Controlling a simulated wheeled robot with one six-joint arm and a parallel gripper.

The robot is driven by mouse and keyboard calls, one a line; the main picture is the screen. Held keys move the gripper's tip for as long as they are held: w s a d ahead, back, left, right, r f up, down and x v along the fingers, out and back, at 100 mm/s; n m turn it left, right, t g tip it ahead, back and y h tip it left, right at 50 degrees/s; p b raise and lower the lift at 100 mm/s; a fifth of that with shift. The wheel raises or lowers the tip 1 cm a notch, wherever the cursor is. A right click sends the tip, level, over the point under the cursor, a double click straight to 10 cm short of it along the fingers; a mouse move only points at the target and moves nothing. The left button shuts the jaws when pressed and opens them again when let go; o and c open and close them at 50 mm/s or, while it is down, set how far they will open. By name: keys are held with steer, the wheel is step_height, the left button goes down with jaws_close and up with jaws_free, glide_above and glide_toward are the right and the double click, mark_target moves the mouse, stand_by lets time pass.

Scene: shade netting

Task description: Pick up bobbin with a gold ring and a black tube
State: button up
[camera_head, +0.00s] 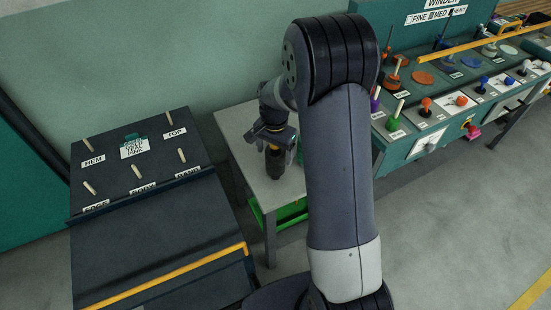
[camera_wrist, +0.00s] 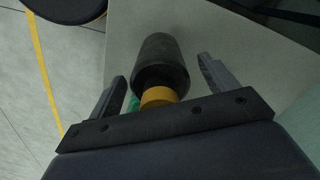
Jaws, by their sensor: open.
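The bobbin (camera_wrist: 160,65) shows in the wrist view as a black tube with a gold ring (camera_wrist: 158,97) at its near end. It lies between the two fingers of my open gripper (camera_wrist: 163,75), with a gap visible on each side. In the head view the bobbin (camera_head: 274,163) is below my gripper (camera_head: 273,140), over the small grey table (camera_head: 236,120). Part of the bobbin is hidden by my gripper there, and I cannot tell if the fingers touch it.
A dark board (camera_head: 140,160) with several pegs and labels stands at left. A green winder bench (camera_head: 420,140) with coloured knobs is at right. A green crate (camera_head: 280,212) is under the table. A green thing shows beside the bobbin in the wrist view (camera_wrist: 133,103).

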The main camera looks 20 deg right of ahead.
steer(key=shift+f, duration=0.2)
steer(key=c, duration=1.2)
